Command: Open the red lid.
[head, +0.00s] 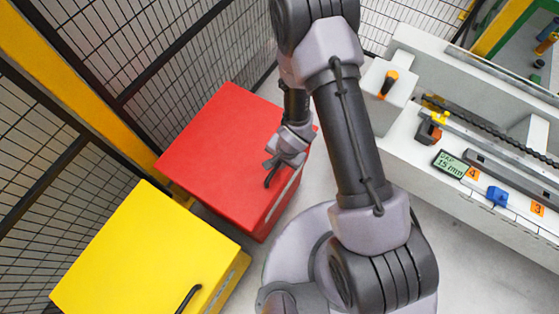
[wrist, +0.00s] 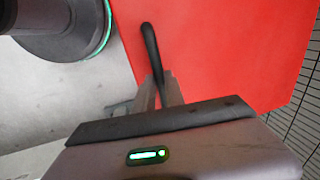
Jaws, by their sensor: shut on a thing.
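The red lid (head: 215,140) is the flat top of a red box at the centre left of the head view, and it lies closed as far as I can see. It also fills the upper right of the wrist view (wrist: 230,55). A black curved handle (wrist: 151,48) stands on the lid near its edge. My gripper (wrist: 160,90) is shut on the handle's near end in the wrist view. In the head view my gripper (head: 272,168) is at the lid's right edge, and my arm hides part of that corner.
A yellow box (head: 145,255) with a black handle (head: 188,298) stands beside the red box. Wire mesh fencing (head: 150,60) runs close behind both boxes. A white bench (head: 430,190) with a rail, a display and a blue part (head: 497,196) is on the right.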

